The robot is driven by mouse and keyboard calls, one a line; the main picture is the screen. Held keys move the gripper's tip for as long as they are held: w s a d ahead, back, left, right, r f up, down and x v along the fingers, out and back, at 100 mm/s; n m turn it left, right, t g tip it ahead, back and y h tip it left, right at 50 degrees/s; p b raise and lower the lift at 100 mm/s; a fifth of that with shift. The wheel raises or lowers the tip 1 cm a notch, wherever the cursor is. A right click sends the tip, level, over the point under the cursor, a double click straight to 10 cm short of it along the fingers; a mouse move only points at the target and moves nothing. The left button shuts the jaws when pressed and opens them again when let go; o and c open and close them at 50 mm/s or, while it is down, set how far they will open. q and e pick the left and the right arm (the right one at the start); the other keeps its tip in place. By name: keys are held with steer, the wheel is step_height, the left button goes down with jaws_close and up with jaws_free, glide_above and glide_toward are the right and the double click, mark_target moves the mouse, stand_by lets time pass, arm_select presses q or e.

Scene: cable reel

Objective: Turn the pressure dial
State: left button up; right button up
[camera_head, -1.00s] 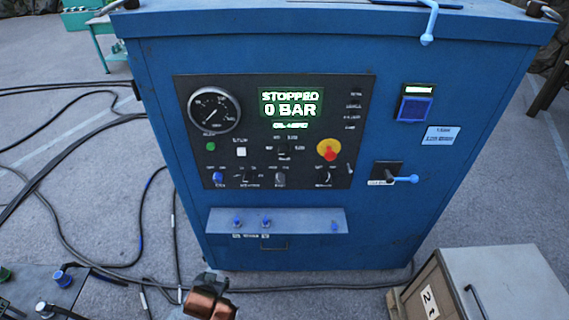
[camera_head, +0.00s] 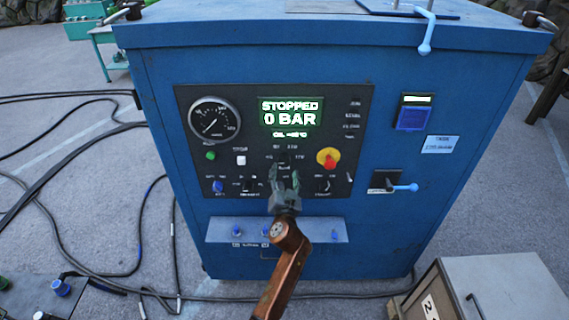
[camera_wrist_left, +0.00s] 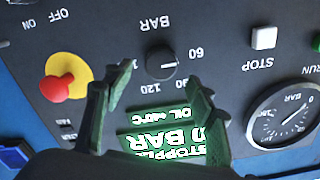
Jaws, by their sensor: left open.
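The pressure dial, a small round black knob (camera_wrist_left: 161,63) with a BAR scale around it, shows in the left wrist view, which sees the panel upside down. In the head view the gripper mostly hides it. My left gripper (camera_head: 285,170) is open in front of the control panel (camera_head: 225,88). In the left wrist view its green fingertips (camera_wrist_left: 158,76) stand apart, one to each side of the knob in the picture, with nothing between them. Whether they touch it I cannot tell. The display (camera_head: 290,118) reads STOPPED, 0 BAR. My right gripper is out of view.
A red and yellow emergency stop (camera_head: 328,159) sits right of the dial. A pressure gauge (camera_head: 214,120), a green button (camera_head: 210,155) and a white button (camera_head: 241,160) are to the left. A ledge (camera_head: 218,231) with blue knobs sticks out below. Cables lie on the floor.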

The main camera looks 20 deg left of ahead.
mark_target(285, 163)
arm_select(q)
steer(key=x, duration=0.6)
steer(key=shift+f, duration=0.15)
steer(key=shift+a, duration=0.1)
steer(key=c, duration=1.2)
